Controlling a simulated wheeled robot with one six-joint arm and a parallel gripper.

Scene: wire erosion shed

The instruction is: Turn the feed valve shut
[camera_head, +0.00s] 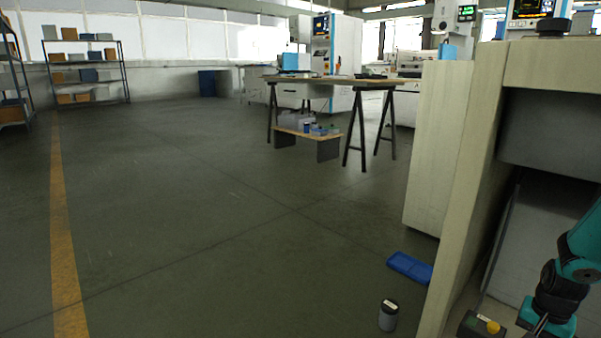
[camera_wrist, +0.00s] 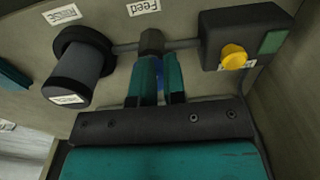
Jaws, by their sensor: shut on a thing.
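The feed valve shows in the wrist view as a dark valve body (camera_wrist: 151,42) on a thin pipe, under a white "Feed" label (camera_wrist: 143,7). A blue part, seemingly its handle (camera_wrist: 160,72), lies between the teal fingers of my gripper (camera_wrist: 158,68). My gripper is shut on this blue part, and the fingers hide much of it. The handle's angle is hard to tell. In the head view my teal and black arm reaches down at the lower right; the valve cannot be made out there.
Right of the valve is a dark box (camera_wrist: 218,38) with a yellow button (camera_wrist: 234,56). Left of it a thick dark cylinder (camera_wrist: 80,75) sticks out. In the head view, a blue tray (camera_head: 410,267) and small canister (camera_head: 388,315) lie on the floor. Open floor stretches left.

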